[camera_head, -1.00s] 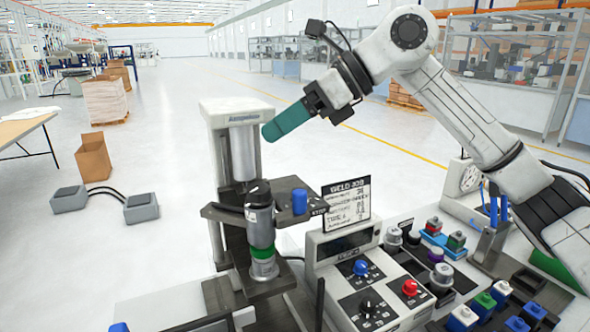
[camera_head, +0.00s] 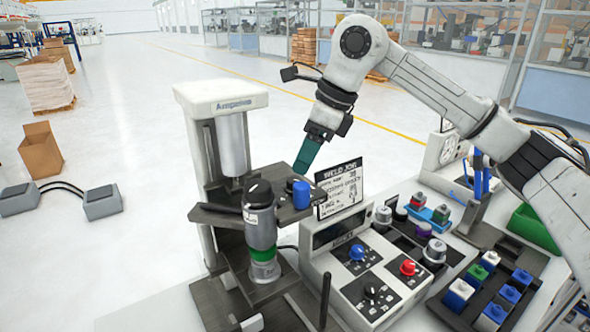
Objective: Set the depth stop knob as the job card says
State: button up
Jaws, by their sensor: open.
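A blue upright knob (camera_head: 301,194) sits on the dark bracket of the press (camera_head: 221,95). The control box (camera_head: 345,262) carries a blue knob (camera_head: 357,252), a red knob (camera_head: 408,267) and a black knob (camera_head: 370,291). I cannot tell which is the depth stop knob. My gripper (camera_head: 302,168), with teal fingers, is open and empty, pointing down just above the bracket's blue knob, apart from it.
Several capped blocks fill a dark tray (camera_head: 470,272) at the right. A green bin (camera_head: 534,228) lies behind it.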

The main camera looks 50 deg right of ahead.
aim_at(294, 179)
jog(key=shift+p+x, duration=0.4)
jog(key=shift+x, duration=2.25)
jog(key=shift+c, duration=0.3)
jog(key=c, duration=1)
